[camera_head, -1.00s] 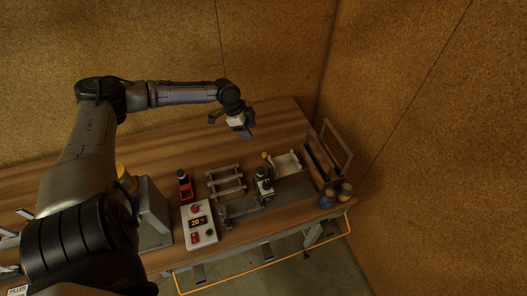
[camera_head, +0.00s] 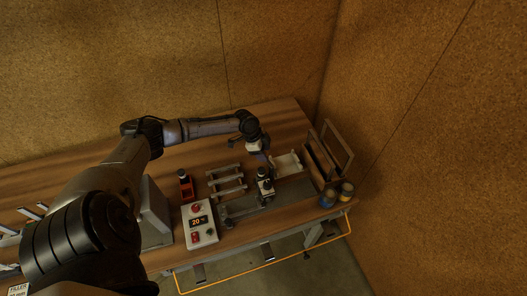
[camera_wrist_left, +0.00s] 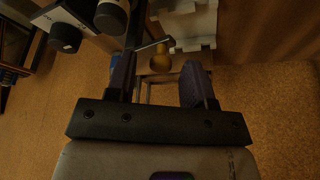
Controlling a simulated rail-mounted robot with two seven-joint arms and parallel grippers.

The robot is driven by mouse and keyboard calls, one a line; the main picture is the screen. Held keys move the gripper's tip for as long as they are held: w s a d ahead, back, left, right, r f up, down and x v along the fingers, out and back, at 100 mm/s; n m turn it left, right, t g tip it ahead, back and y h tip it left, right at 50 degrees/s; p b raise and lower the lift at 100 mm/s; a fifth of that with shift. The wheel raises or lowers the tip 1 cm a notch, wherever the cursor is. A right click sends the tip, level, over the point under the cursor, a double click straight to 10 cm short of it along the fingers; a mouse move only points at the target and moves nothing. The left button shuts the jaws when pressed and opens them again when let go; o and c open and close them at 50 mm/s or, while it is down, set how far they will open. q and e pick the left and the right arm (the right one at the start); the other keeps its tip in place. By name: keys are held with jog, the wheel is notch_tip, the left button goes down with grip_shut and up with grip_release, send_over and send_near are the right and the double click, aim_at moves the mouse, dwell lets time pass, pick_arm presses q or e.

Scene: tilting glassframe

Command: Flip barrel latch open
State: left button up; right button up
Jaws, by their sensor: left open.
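My left gripper (camera_head: 263,155) reaches over the bench beside a pale block-like fixture (camera_head: 288,164). In the left wrist view its two dark fingers (camera_wrist_left: 160,78) are apart. A round brass-coloured knob (camera_wrist_left: 160,61) shows between and beyond the fingertips, with a thin metal bar (camera_wrist_left: 152,46) beside it and the pale fixture (camera_wrist_left: 188,25) behind. The knob looks clear of both fingers; the depth gap is hard to judge. I take the knob and bar to be the barrel latch, but cannot make out its position. In the head view my gripper covers the knob. My right gripper is not in view.
A black and silver device (camera_head: 264,185) stands just in front of the gripper. A control box (camera_head: 199,224) reading 20, a metal rack (camera_head: 226,180) and a red-black tool (camera_head: 185,186) lie to the left. Upright frames (camera_head: 325,155) and jars (camera_head: 347,190) stand at right.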

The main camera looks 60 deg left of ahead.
pick_arm(q)
jog(key=shift+c, duration=0.5)
grip_shut()
jog(key=b, duration=0.1)
jog(key=w+m+b, duration=0.1)
jog(key=shift+a+f+m+h+b, duration=0.1)
jog(key=shift+f+m+h+b, duration=0.2)
jog(key=shift+b, duration=0.05)
jog(key=shift+w+r+m+g+b, duration=0.25)
jog(key=shift+m+g+b, duration=0.2)
jog(key=shift+m, duration=0.25)
jog(key=shift+s, duration=0.1)
jog(key=shift+o, duration=0.5)
grip_release()
